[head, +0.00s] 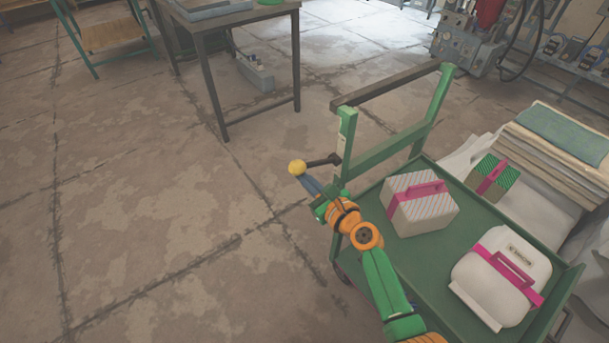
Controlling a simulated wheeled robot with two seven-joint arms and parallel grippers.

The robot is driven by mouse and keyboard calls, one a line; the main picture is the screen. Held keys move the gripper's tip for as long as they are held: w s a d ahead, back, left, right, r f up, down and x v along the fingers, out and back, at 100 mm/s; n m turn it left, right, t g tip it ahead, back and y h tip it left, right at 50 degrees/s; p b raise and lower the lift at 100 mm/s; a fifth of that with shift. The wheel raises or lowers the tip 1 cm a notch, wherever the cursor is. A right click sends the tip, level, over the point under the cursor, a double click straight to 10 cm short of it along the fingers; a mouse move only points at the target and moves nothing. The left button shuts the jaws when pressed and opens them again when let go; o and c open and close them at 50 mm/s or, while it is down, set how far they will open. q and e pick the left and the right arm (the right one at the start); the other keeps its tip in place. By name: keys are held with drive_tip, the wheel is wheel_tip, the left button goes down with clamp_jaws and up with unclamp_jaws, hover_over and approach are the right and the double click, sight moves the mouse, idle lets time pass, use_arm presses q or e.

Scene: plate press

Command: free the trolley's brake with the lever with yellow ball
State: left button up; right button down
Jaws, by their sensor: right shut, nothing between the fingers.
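The lever with yellow ball (297,167) sticks out to the left from the upright of the green trolley (392,160). Its dark rod (324,160) runs from the ball to the trolley's frame and looks roughly level. My right gripper (307,182) is just below the ball, with its fingers shut and empty. The fingertips are at or very near the ball; I cannot tell whether they touch it. My right arm reaches over the trolley's left edge and hides part of it. My left gripper is not in view.
A stack of boards (558,150) stands at the right. A dark table (225,22) stands behind. The floor at left is clear.

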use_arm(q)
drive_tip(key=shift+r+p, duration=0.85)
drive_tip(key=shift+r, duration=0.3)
use_arm(e)
drive_tip(key=shift+w+d+r+m, duration=0.15)
drive_tip(key=shift+d+r+m, duration=0.05)
drive_tip(key=shift+r+m, duration=0.6)
drive_tip(key=shift+r, duration=0.15)
